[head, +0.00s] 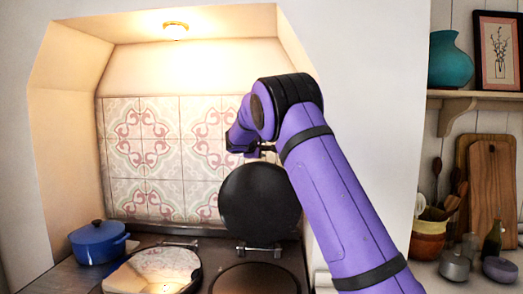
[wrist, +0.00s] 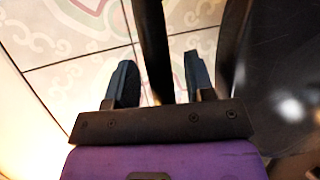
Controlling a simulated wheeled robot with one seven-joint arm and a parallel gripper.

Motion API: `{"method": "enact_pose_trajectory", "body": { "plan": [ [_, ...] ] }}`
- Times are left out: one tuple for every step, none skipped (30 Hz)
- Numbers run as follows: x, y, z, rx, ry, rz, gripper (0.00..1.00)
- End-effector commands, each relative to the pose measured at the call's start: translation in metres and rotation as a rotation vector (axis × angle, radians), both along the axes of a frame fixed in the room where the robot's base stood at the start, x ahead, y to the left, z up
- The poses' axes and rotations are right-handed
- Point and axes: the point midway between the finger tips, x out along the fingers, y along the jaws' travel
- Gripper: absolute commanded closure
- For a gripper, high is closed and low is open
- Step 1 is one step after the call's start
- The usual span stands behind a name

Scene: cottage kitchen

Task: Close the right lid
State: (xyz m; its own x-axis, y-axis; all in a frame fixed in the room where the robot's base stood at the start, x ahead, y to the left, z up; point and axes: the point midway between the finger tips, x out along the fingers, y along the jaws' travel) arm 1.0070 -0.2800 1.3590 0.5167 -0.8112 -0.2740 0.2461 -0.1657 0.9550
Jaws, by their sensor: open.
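The right lid (head: 260,203) is a round black disc. It stands raised on its hinge behind the dark round right hotplate (head: 255,279). My gripper (head: 262,149) is at the lid's upper edge, partly hidden by my purple arm. In the wrist view my gripper (wrist: 160,82) has its two fingers spread apart. A dark bar (wrist: 153,45) runs between them, apart from both fingers; it may be the lid's handle. The lid's dark face (wrist: 285,65) fills the right side of that view.
The left lid (head: 155,269) is shiny and lies flat on the stove. A blue pot (head: 97,244) stands at the far left. Patterned tiles (head: 150,150) form the wall behind. A shelf (head: 480,98) and a counter with pots are on the right, beyond the white wall.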

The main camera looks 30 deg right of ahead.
Motion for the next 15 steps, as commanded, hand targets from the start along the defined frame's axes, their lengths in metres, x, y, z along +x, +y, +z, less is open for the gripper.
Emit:
{"method": "enact_pose_trajectory", "body": {
  "plan": [
    [0.0018, -0.0037, -0.0015, 0.0, 0.0, -0.001, 0.51],
    [0.0027, -0.005, -0.002, 0.0, 0.0, -0.001, 0.51],
    [0.0035, -0.0064, -0.0022, 0.0, 0.0, -0.001, 0.51],
    [0.0041, -0.007, -0.0024, 0.0, 0.0, -0.001, 0.51],
    [0.0044, -0.0073, -0.0024, 0.0, 0.0, 0.0, 0.51],
    [0.0047, -0.0076, -0.0025, 0.0, 0.0, 0.0, 0.51],
    [0.0048, -0.0077, -0.0026, 0.0, 0.0, 0.0, 0.51],
    [0.0048, -0.0078, -0.0026, 0.0, 0.0, 0.0, 0.51],
    [0.0048, -0.0077, -0.0026, 0.0, 0.0, 0.0, 0.51],
    [0.0047, -0.0076, -0.0025, 0.0, 0.0, 0.0, 0.51],
    [0.0048, -0.0075, -0.0025, 0.0, 0.0, 0.0, 0.51],
    [0.0048, -0.0075, -0.0025, 0.0, 0.0, 0.0, 0.51],
    [0.0047, -0.0075, -0.0025, 0.0, 0.0, 0.0, 0.53],
    [0.0047, -0.0075, -0.0025, 0.0, 0.0, 0.0, 0.6],
    [0.0047, -0.0075, -0.0025, 0.0, 0.0, 0.0, 0.69]
  ]
}}
